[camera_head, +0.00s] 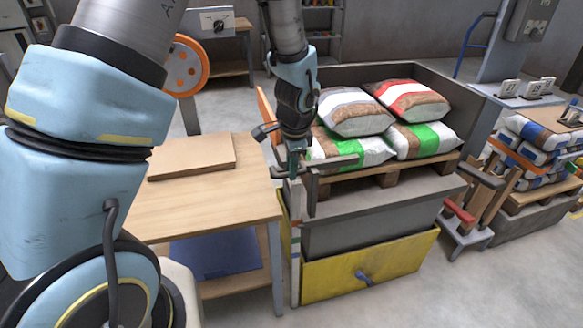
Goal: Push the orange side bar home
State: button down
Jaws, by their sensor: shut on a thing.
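An orange side bar (265,115) shows at the left side of the bagger, slanting down behind my gripper. Its lower part is hidden by my wrist. My gripper (293,165) points down at the front left corner of the bagger, just above a pale upright post (295,200). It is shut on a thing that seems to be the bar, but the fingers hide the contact. I cannot tell how far in the bar sits.
Several pellet bags (355,110) lie on a pallet in the grey bagger, above a yellow drawer front (370,265). A wooden table (215,207) stands close on the left. At the right, a strapped bag stack (540,140) stands beside a red-handled stand (460,212).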

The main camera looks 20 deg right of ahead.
jog(key=s+d, duration=0.2)
jog(key=d, duration=1.7)
jog(key=shift+s+b, duration=0.25)
jog(key=shift+b, duration=0.15)
jog(key=c, duration=1.1)
grip_release()
jog(key=shift+d, duration=0.1)
jog(key=o, duration=0.3)
jog(key=shift+w, duration=0.1)
jog(key=shift+r, duration=0.1)
notch_tip(320, 180, up, 10)
jog(key=s+b, duration=0.2)
jog(key=shift+a+r+b, duration=0.2)
jog(key=shift+a+b, duration=0.05)
jog(key=shift+b, duration=0.05)
